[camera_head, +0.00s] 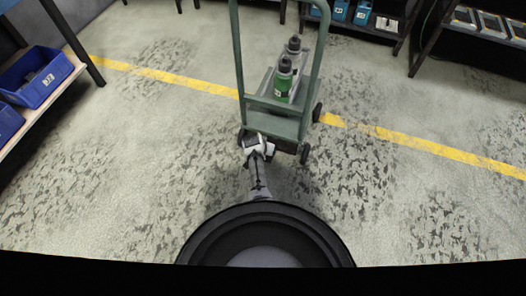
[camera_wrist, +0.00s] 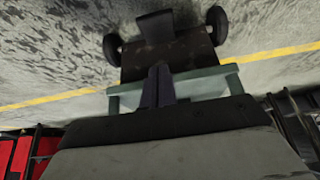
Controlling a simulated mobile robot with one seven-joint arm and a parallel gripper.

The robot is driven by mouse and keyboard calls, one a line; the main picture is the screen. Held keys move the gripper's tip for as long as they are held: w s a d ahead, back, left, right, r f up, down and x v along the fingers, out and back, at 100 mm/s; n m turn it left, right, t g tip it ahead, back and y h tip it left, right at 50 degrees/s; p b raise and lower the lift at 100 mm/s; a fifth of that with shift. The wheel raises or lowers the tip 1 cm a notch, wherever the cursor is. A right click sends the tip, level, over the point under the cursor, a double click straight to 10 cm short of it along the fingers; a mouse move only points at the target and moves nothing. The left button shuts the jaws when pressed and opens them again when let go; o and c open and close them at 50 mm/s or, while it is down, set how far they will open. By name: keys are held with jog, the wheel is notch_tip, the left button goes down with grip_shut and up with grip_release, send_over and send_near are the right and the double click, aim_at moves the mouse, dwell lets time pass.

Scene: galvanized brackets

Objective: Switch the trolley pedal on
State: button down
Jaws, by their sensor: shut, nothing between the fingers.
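The green trolley (camera_head: 262,122) stands on the floor ahead of me, with its handle frame upright. In the wrist view its green edge (camera_wrist: 208,84) lies behind my gripper's fingers. A dark brown plate (camera_wrist: 185,52) sits between two black wheels, with a small dark flap (camera_wrist: 155,27) on its far side that looks like the pedal. I cannot tell its switch position. My gripper (camera_wrist: 158,68) is shut and empty, with its fingertips over the near edge of the brown plate; I cannot tell whether they touch. In the head view my gripper (camera_head: 257,145) is at the trolley's low near side.
Green bottles with dark caps (camera_head: 284,78) stand on the trolley. A yellow line (camera_head: 430,143) crosses the floor. A shelf with blue bins (camera_head: 36,78) is at the left, and racks with boxes (camera_head: 362,14) stand at the back right. The floor on both sides is clear.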

jog(key=b+x, duration=0.9)
jog(key=shift+f+b, duration=0.2)
jog(key=shift+b, duration=0.1)
jog(key=shift+s+a+f+b, duration=0.1)
jog(key=shift+s+f+b, duration=0.2)
jog(key=shift+f, duration=0.25)
jog(key=shift+s+a+f+b, duration=0.1)
jog(key=shift+s+f+b, duration=0.15)
jog(key=shift+f, duration=0.35)
jog(key=shift+s+f, duration=0.1)
jog(key=shift+f, duration=0.35)
jog(key=shift+b, duration=0.3)
